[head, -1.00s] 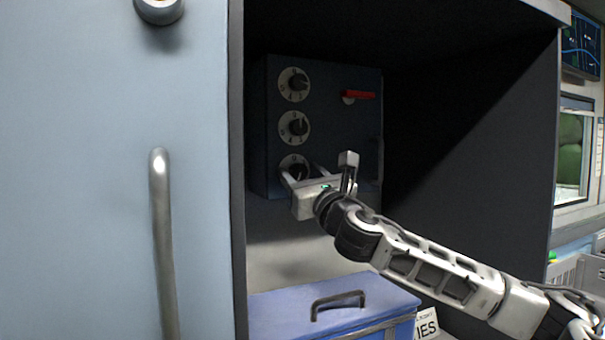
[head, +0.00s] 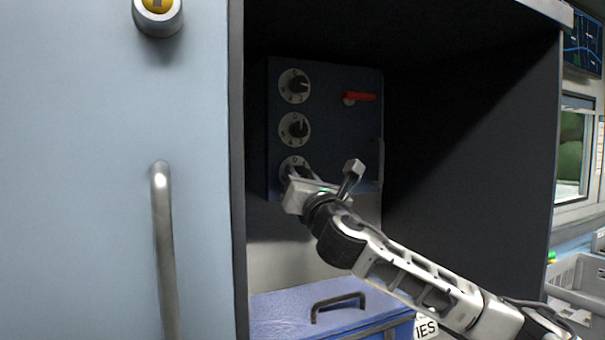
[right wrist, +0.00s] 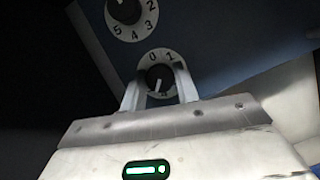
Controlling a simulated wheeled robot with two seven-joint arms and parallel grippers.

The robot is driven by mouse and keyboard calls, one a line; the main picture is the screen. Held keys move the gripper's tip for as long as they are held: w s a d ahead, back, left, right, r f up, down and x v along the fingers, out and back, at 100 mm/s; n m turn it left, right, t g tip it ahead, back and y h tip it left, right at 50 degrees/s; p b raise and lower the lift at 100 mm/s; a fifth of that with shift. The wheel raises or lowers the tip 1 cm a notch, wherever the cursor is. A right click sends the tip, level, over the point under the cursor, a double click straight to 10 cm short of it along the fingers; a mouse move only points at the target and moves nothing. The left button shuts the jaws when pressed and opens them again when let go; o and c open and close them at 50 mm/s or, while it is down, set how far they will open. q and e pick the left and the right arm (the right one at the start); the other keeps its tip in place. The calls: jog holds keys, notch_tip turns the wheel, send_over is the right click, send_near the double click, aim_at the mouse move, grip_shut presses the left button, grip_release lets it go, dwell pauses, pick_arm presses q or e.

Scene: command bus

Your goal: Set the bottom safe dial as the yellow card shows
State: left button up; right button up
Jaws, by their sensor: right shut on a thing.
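The dark blue safe (head: 335,135) stands inside the open cabinet, with three dials in a column on its front. My right gripper (head: 297,174) is shut on the bottom dial (head: 292,162), one finger on each side of its black knob. In the right wrist view the bottom dial (right wrist: 160,79) shows 0 and 1 near the top of its white ring. A pale mark on the knob points down, slightly left; the number there is unclear. The top dial (head: 294,86) and middle dial (head: 294,130) are free. I see no yellow card. My left gripper is out of view.
A red lever (head: 360,97) is at the safe's upper right. A blue case (head: 290,310) with a dark handle lies below. The pale cabinet door (head: 80,200) with its long handle (head: 162,250) is at the left. The cabinet's right inside is clear.

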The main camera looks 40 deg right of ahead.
jog(key=m+g+h+p, duration=0.1)
jog(key=m, duration=0.2)
jog(key=m+g+h+p, duration=0.1)
jog(key=m, duration=0.2)
jog(key=shift+a+r+m+h, duration=0.1)
jog(key=shift+m+h, duration=0.2)
jog(key=shift+m, duration=0.1)
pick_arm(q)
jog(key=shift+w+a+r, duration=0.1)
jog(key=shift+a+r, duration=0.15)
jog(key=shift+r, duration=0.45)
pick_arm(e)
jog(key=shift+g, duration=0.3)
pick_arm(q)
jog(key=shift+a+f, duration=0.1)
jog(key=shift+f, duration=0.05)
pick_arm(e)
jog(key=shift+m, duration=0.6)
jog(key=o, duration=1)
jog(key=shift+c, duration=0.2)
